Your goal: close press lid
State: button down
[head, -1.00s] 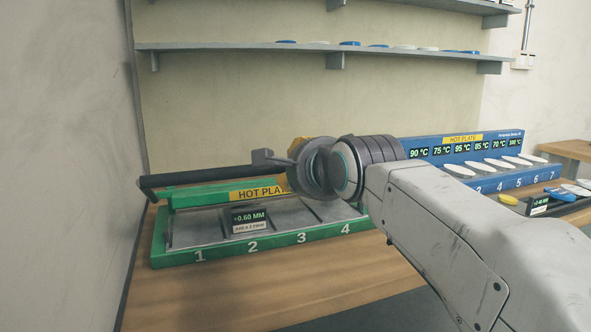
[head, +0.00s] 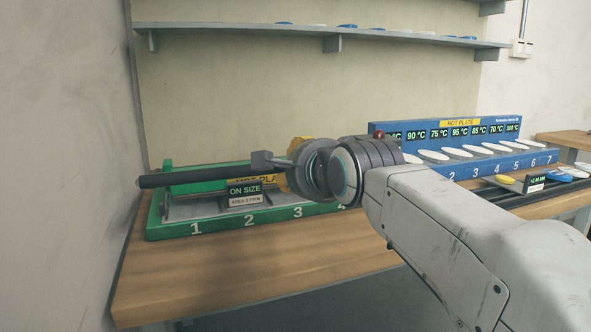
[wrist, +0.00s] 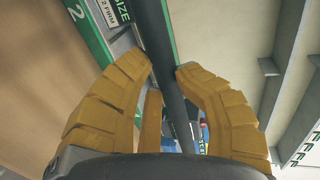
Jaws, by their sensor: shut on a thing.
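The press is a long green frame (head: 265,217) with grey plates numbered 1 to 4, on a wooden bench. My gripper (head: 296,178), with orange fingers, is at the bar's right end. A small display (head: 244,190) on the press reads "ON SIZE". My wrist hides the press's right end.
A blue hot plate rack (head: 462,125) with temperature displays and white insoles stands to the right. A dark tray with coloured pieces (head: 505,184) lies before it. A wall (head: 60,150) is close on the left. The bench front (head: 230,265) is clear.

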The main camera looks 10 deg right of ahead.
jog(key=c, duration=0.8)
grip_release()
jog(key=shift+w+a+f, duration=0.2)
jog(key=shift+w+f, duration=0.05)
jog(key=shift+f, duration=0.5)
jog(key=shift+c, duration=0.2)
jog(key=shift+s+r, duration=0.1)
jog(key=shift+r, duration=0.1)
jog(key=v, duration=1.2)
jog(key=shift+r, duration=0.2)
